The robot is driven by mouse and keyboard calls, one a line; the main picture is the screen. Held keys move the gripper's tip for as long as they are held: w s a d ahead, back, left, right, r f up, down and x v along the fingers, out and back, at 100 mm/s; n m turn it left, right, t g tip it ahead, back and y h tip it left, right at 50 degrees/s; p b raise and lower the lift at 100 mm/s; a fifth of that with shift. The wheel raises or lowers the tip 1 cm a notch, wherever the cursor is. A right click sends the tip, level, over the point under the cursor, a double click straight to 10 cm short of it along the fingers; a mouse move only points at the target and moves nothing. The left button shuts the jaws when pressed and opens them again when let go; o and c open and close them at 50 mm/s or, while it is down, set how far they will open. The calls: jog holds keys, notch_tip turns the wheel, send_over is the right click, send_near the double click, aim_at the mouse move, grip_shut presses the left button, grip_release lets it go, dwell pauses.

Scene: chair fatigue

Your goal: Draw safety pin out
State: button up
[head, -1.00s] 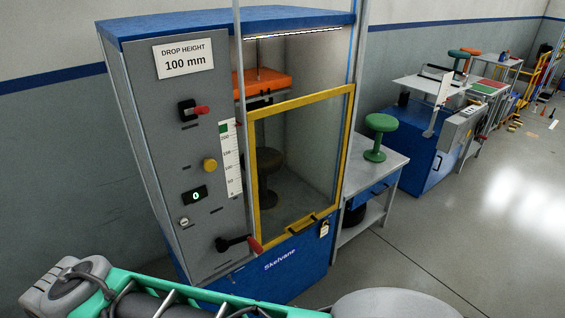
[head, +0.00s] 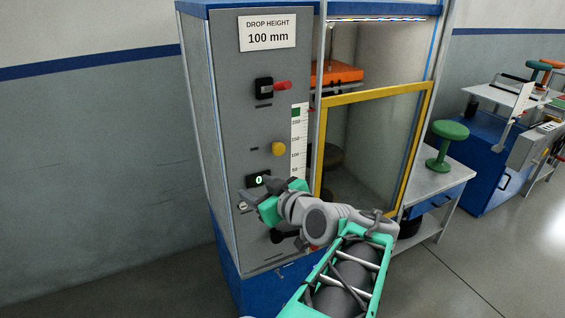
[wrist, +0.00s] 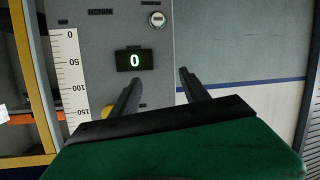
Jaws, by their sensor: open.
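The test cabinet's grey control panel (head: 232,120) faces me. A red handle (head: 282,85) sticks out to the right from a black block (head: 263,88) near its top; this may be the safety pin, but no label tells me. My gripper (head: 256,190) is in front of the lower panel, below the red handle and close to the display (head: 258,180). In the wrist view my gripper (wrist: 158,75) has its two dark fingers apart with nothing between them. The display (wrist: 135,59) and part of the yellow knob (wrist: 107,111) show there; the red handle does not.
A yellow-framed guard (head: 375,97) and an orange carriage (head: 337,73) are right of the panel. A lever (head: 284,236) low on the panel is partly hidden by my arm. A green stool (head: 450,131) stands on the side table. Left of the cabinet is bare wall.

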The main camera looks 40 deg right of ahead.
aim_at(279, 149)
jog(key=s+d+r+m+t+h, duration=0.1)
jog(key=s+d+r+t+h, duration=0.2)
jog(key=s+d+r, duration=0.3)
jog(key=x, duration=0.5)
jog(key=d+p+x, duration=0.1)
jog(key=x, duration=0.2)
jog(key=shift+w+d+f, duration=0.1)
jog(key=shift+w+f, duration=0.05)
jog(key=shift+f, duration=0.05)
jog(key=shift+c, duration=0.3)
grip_shut()
dwell(0.4)
